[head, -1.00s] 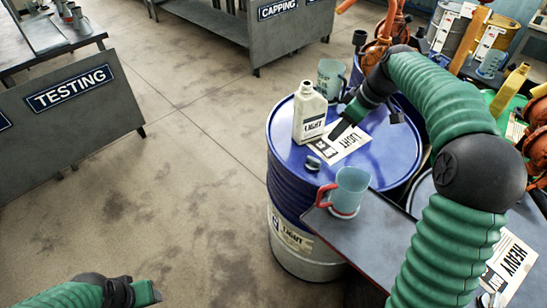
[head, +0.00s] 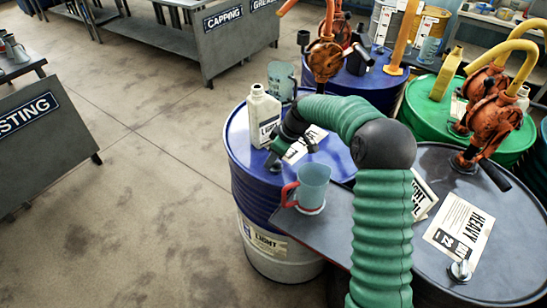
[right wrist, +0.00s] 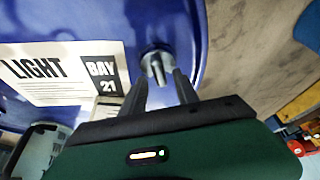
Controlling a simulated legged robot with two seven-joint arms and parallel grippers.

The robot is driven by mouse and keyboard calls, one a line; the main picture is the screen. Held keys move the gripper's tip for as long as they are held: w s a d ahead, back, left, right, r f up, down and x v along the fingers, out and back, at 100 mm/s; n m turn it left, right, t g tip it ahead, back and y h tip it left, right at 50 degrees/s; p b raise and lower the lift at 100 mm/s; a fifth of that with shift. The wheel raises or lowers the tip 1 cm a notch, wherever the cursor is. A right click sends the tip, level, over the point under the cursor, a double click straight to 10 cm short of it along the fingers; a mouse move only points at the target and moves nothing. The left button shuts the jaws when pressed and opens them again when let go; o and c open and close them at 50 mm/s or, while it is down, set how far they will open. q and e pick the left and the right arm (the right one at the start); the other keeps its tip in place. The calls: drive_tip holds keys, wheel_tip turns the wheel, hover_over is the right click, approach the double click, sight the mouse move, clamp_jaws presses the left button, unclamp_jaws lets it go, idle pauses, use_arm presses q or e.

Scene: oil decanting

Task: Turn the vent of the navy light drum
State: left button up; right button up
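The navy light drum (head: 240,190) stands upright in the middle of the head view, blue above a pale lower band marked LIGHT. Its vent (right wrist: 156,64) is a small metal fitting with a raised tab on the blue lid in the right wrist view. In the head view my right gripper mostly hides the vent. My right gripper (right wrist: 160,82) is open, pointing down at the lid. Its fingertips lie on either side of the vent's near edge; I cannot tell if they touch it. In the head view the right gripper (head: 274,160) is by the lid's left-front rim. My left gripper is out of view.
On the drum are a white bottle (head: 263,117) and a LIGHT card (right wrist: 60,70). A teal jug (head: 314,180) with a red handle stands close in front. A grey drum (head: 500,265), green drum (head: 420,108) and orange pump (head: 325,60) crowd the right and back. Floor at left is free.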

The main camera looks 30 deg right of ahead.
drive_tip(key=shift+a, duration=0.1)
clamp_jaws()
